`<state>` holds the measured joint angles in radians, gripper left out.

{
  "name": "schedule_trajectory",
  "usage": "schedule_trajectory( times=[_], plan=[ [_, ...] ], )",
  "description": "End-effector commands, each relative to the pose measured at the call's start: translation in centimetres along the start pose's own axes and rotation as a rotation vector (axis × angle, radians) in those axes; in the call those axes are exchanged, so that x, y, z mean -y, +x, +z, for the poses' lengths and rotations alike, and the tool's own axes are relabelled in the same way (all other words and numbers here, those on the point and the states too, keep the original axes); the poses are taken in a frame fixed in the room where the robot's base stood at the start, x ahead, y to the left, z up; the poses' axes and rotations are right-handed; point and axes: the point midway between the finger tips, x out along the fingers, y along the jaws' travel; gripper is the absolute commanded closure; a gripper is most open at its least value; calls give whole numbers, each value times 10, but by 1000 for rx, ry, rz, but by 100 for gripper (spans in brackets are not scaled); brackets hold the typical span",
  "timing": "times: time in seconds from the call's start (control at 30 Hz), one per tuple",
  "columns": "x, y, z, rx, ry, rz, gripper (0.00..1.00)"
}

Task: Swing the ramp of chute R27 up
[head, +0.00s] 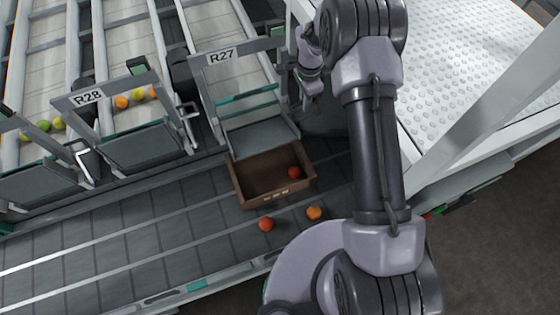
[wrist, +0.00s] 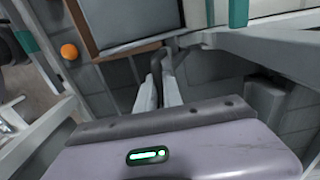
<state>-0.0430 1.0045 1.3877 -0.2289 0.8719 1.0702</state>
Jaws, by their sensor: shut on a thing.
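The ramp (head: 262,138) of chute R27 (head: 235,75) slopes down, its lower edge at the brown crate (head: 238,185). In the wrist view the ramp (wrist: 130,20) is a pale grey panel over the crate's edge. My gripper (wrist: 164,72) is shut on the grey handle (wrist: 190,40) at the ramp's side; the exact grip is small and partly hidden by the fingers. In the head view my wrist is at the right of the chute, and the fingertips cannot be made out.
One red tomato (head: 294,172) lies in the crate. A red tomato (head: 266,224) and an orange one (head: 314,212) lie on the dark belt (head: 150,220). Chute R28 (head: 88,97) is to the left, with fruit behind its raised ramp (head: 145,152).

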Motion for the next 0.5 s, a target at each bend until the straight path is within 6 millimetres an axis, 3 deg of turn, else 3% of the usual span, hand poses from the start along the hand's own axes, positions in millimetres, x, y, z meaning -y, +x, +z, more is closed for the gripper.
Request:
schedule_trajectory(
  times=[0.5],
  plan=[
    [30,-11,0,0,1,-1,96]
  ],
)
